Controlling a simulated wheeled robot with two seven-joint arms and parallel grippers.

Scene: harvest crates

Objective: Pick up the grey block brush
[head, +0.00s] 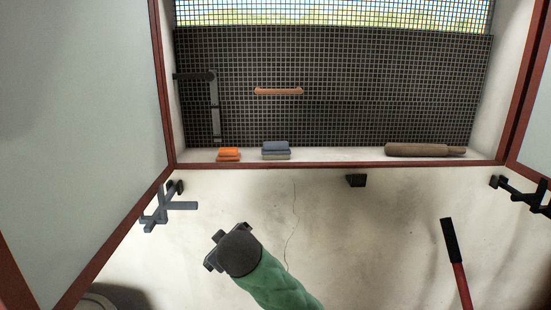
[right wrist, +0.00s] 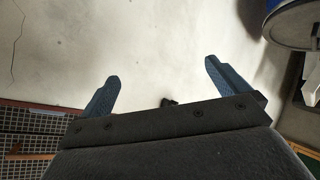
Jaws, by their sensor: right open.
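The grey block brush (head: 276,148) lies on the pale window sill (head: 335,156). Its top is blue-grey and a paler greenish-grey layer shows below. An orange block (head: 228,154) lies on the sill just left of it, with a gap between them. My right gripper (right wrist: 160,75) is open in the right wrist view, its two blue fingers apart with nothing held between them.
A brown roller-like thing (head: 420,150) lies at the sill's right. Dark mesh (head: 370,90) stands behind the sill, with a brown bar (head: 278,91) on it. A blue-rimmed drum (right wrist: 295,20) stands right.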

